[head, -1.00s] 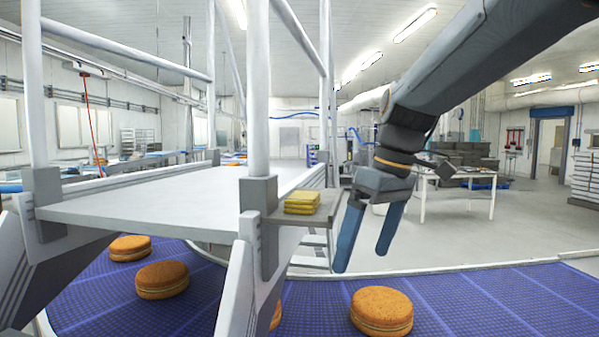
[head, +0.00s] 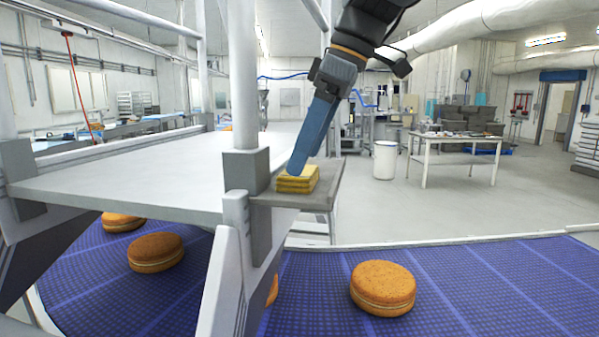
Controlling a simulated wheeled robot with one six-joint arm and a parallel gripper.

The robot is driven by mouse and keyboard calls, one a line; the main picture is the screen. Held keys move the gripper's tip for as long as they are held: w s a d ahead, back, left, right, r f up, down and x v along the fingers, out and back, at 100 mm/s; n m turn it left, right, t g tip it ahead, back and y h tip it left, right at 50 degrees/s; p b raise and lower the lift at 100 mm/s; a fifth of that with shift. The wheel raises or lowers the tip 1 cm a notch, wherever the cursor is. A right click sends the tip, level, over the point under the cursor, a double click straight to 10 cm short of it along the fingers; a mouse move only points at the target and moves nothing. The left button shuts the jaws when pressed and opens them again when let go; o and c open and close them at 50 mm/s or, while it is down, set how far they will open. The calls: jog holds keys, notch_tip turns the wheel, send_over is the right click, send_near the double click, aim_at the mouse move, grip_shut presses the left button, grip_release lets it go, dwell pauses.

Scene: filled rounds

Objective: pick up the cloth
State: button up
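The cloth (head: 298,184) is a yellow folded stack. It lies on a small grey shelf (head: 325,196) that sticks out beside a post of the metal frame. My gripper (head: 298,170) points down from above, with its blue fingertips at the top back of the cloth. The fingers line up in this view, so the gap between them is hidden. I cannot tell whether they touch or grip the cloth, which still rests on the shelf.
A white post (head: 243,80) with a grey clamp stands just left of the cloth. A grey platform (head: 130,180) extends to the left. Below, a blue conveyor belt (head: 480,285) carries round filled biscuits (head: 382,288). A white table (head: 455,160) and a bin (head: 384,160) stand behind.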

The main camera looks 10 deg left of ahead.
jog(key=shift+p+x, duration=0.45)
jog(key=shift+x, duration=1.15)
jog(key=shift+d, duration=0.15)
jog(key=c, duration=1.1)
jog(key=shift+c, duration=0.2)
notch_tip(320, 180, up, 10)
jog(key=b, duration=0.2)
